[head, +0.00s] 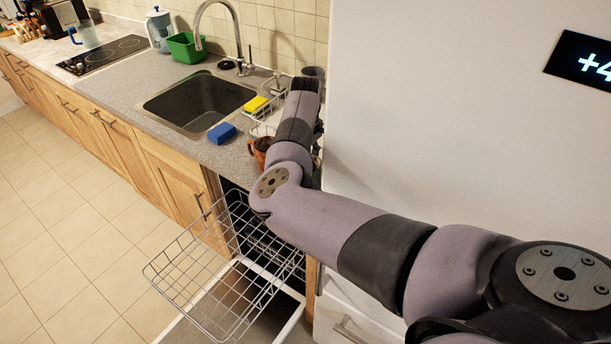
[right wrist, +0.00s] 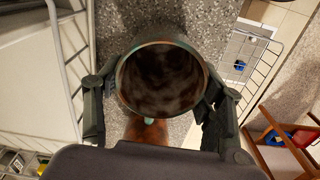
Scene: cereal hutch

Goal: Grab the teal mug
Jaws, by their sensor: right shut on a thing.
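In the right wrist view a round mug (right wrist: 161,80) with a teal rim and a dark brown, mottled inside faces the camera. An orange-brown part (right wrist: 147,130) with a small teal spot shows just below its rim. My right gripper (right wrist: 160,95) has one finger on each side of the mug and is shut on it. In the head view an orange-brown mug (head: 262,148) shows by the counter's front edge, partly behind my right arm; I cannot tell for sure whether it is the held one. My right gripper is mostly hidden there. My left gripper is out of view.
A sink (head: 198,102), a blue sponge (head: 222,133) and a yellow sponge (head: 256,105) lie left of my arm. A wire dishwasher rack (head: 215,285) is pulled out below. A white wall (head: 440,130) closes off the right.

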